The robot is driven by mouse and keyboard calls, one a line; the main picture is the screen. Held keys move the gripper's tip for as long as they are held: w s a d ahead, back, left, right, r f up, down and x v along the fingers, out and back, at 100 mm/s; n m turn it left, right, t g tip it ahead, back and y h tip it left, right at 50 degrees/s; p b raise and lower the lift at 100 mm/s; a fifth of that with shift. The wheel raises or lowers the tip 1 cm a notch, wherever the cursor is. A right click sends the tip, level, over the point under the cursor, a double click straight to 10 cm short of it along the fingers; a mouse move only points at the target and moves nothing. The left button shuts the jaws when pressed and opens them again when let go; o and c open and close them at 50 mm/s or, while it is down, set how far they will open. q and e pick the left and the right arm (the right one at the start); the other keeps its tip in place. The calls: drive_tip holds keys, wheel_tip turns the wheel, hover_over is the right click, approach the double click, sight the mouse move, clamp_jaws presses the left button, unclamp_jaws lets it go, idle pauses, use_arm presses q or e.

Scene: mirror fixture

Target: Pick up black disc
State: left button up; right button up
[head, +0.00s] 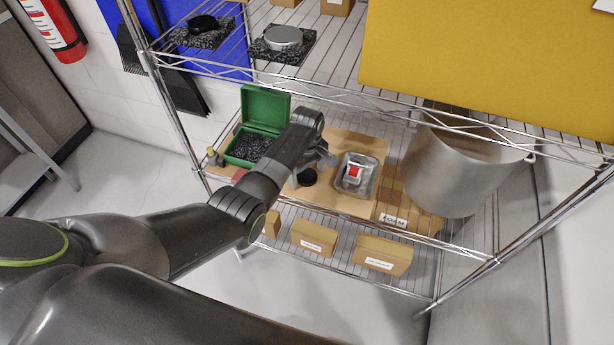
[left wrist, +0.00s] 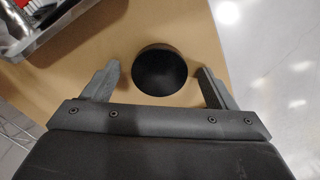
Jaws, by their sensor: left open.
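A black disc (head: 306,178) lies on the tan board (head: 340,197) on the middle shelf, close to the board's front edge. In the left wrist view the black disc (left wrist: 160,70) sits between the two spread fingers of my left gripper (left wrist: 156,72), with gaps on both sides. In the head view my left gripper (head: 322,158) is over the board, just beyond the disc, and part of the disc may be hidden by it. My left gripper is open and empty. My right gripper is not in view.
An open green box (head: 264,110) with dark foam stands left of my wrist. A curved metal sheet (head: 455,165) stands farther right. Shelf wires and posts surround the board. Another black round piece (head: 203,24) lies above.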

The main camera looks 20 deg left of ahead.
use_arm(q)
drive_tip(key=shift+c, duration=0.4)
drive_tip(key=c, duration=1)
drive_tip(key=shift+c, duration=0.2)
drive_tip(key=shift+r, duration=0.15)
